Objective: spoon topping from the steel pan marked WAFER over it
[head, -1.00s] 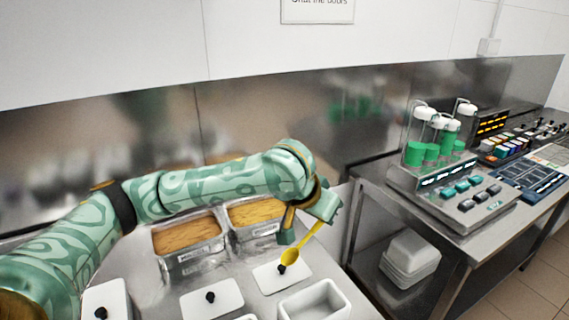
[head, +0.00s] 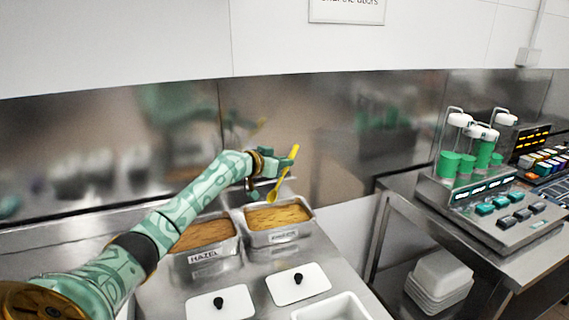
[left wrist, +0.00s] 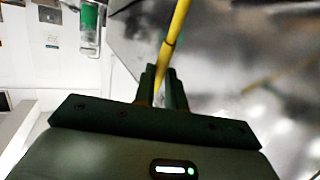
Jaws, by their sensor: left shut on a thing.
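My left gripper (head: 284,163) is shut on a yellow spoon (head: 280,182), which shows as a yellow handle between the fingers in the left wrist view (left wrist: 176,35). The spoon is tilted, with its bowl low, above the back of the right steel pan (head: 295,236). I cannot tell whether the bowl holds anything or touches the topping. That pan holds golden-brown topping (head: 277,215); its front label is too small to read. The steel pan beside it on the left (head: 212,257) is marked HAZEL and holds browner topping. My right gripper is not in view.
Two white lids with black knobs (head: 312,288) (head: 207,308) lie in front of the pans. A white, empty-looking tub (head: 357,305) stands at the front edge of view. A steel wall (head: 300,120) rises behind. A dispenser machine (head: 480,205) stands on the right bench.

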